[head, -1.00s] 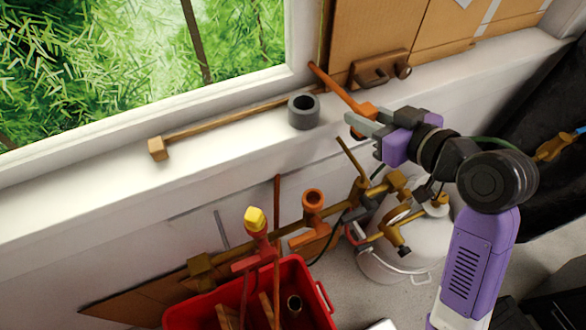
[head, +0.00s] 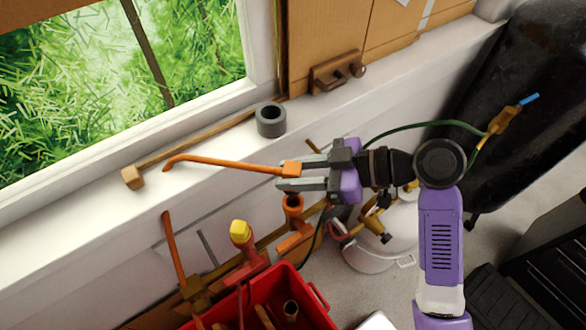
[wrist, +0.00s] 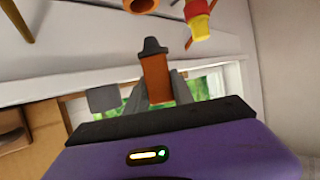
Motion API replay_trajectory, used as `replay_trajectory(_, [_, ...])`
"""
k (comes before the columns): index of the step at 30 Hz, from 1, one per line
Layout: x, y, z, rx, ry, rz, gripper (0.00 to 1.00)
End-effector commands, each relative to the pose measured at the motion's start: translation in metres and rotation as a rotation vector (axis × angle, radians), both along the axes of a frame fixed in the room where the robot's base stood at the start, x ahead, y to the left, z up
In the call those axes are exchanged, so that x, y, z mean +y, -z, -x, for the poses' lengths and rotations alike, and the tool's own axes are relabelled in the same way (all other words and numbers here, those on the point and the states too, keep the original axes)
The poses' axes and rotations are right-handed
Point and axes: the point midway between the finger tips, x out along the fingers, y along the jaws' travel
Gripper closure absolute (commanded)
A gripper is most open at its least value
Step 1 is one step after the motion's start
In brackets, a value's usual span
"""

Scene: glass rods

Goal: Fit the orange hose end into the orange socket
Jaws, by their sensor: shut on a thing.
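My gripper (head: 288,175) is shut on the orange hose end (head: 230,163). Its thin bent orange tail reaches left across the sill, nearly level in the head view. In the wrist view the thick orange body with a dark grey tip (wrist: 152,47) stands between my fingers (wrist: 157,88). The orange socket (head: 292,205) is an upright round cup just below my fingers in the head view, partly overlapped by them. Its rim also shows at the top edge of the wrist view (wrist: 141,5), apart from the held tip.
A red-and-yellow capped fitting (head: 242,240) stands left of the socket, above a red crate (head: 318,300). A grey ring (head: 270,120) and a wooden rod lie on the white sill (head: 90,205). A white tank (head: 372,250) stands to the right.

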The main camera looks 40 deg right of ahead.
Motion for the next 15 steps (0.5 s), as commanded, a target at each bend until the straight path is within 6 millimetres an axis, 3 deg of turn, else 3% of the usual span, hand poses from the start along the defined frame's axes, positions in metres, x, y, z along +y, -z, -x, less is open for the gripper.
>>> replay_trajectory(15, [0.0,0.048,0.0,0.0,0.002,0.0,1.0])
